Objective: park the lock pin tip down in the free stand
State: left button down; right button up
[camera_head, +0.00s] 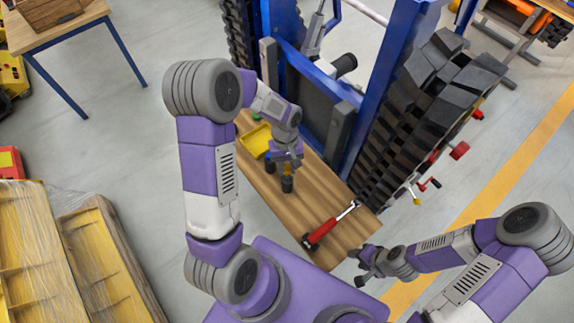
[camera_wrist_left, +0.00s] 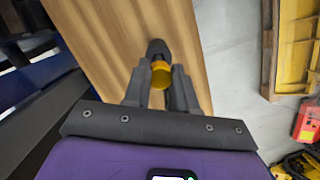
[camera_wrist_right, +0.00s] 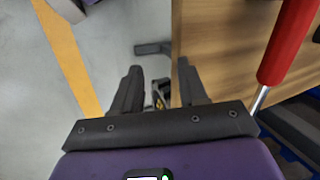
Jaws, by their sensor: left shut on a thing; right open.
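My left gripper (camera_head: 288,164) is shut on the lock pin, whose yellow head shows between the fingertips in the left wrist view (camera_wrist_left: 160,75). A dark round stand (camera_head: 287,184) is on the wooden bench directly below the pin. It also shows just beyond the yellow head in the left wrist view (camera_wrist_left: 157,47). The fingers and head hide the pin's lower end, so I cannot tell whether its tip is inside the stand. A second dark piece (camera_head: 270,160) is behind the gripper, partly hidden. My right gripper (camera_head: 366,262) is open and empty off the bench's near right corner.
The wooden bench (camera_head: 310,205) carries a yellow bin (camera_head: 256,140) at its far end and a red-handled tool (camera_head: 325,230) at its near end. A blue frame (camera_head: 385,75) with black tracks (camera_head: 420,110) stands along the bench's far side. Bare bench lies between stand and tool.

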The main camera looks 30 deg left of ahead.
aim_at(287, 175)
pick_arm(q)
jog(key=shift+s+d+f+b, duration=0.1)
jog(key=shift+s+f+b, duration=0.05)
jog(key=shift+f+b, duration=0.3)
jog(key=shift+s+d+f+b, duration=0.1)
jog(key=shift+s+f+b, duration=0.05)
jog(key=shift+f+b, duration=0.2)
jog(key=shift+s+f+b, duration=0.3)
jog(key=shift+f+b, duration=0.2)
jog(key=shift+f, duration=0.15)
jog(key=c, duration=0.8)
grip_release()
jog(key=shift+s+d, duration=0.1)
jog(key=shift+c, duration=0.2)
